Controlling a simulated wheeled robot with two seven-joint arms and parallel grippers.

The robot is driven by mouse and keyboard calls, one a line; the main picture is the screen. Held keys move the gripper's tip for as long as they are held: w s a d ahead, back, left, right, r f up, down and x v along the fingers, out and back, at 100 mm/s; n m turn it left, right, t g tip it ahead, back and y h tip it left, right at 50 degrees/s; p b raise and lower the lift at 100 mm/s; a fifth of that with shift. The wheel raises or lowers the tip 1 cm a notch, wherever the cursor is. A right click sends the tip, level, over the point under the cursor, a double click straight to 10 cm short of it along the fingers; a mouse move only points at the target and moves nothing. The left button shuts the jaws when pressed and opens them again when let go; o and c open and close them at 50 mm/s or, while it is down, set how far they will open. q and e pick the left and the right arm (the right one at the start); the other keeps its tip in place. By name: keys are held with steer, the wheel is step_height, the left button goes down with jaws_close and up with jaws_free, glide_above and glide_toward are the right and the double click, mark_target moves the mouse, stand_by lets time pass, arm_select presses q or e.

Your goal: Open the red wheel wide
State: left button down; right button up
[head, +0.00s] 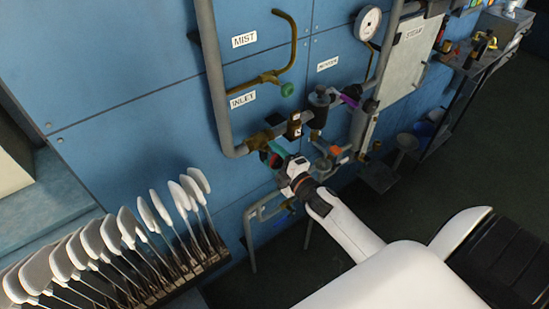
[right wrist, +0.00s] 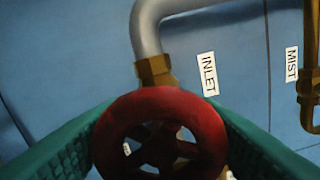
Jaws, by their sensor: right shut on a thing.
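The red wheel (right wrist: 158,102) fills the lower middle of the right wrist view, a round handwheel with spokes and openings. It sits below a brass fitting (right wrist: 154,70) on a grey pipe, beside the INLET label (right wrist: 208,74). My right gripper (head: 273,155) reaches the wheel at the pipework in the head view. Its green fingers stand on both sides of the rim, and it is shut on the wheel. In the head view the wheel is mostly hidden by the gripper, so its turn cannot be read. My left gripper is not in view.
A green knob (head: 287,89) hangs from the brass MIST pipe above. A dark valve body (head: 319,97), an orange knob (head: 336,150) and a gauge (head: 368,22) are to the right. A rack of white paddle-shaped boards (head: 120,235) stands at lower left.

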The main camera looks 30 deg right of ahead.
steer(key=shift+f+n, duration=0.15)
steer(key=shift+n, duration=0.15)
steer(key=o, duration=1)
steer(key=shift+s, duration=0.55)
steer(key=s+b, duration=0.3)
steer(key=s, duration=0.8)
steer(key=shift+d, duration=0.45)
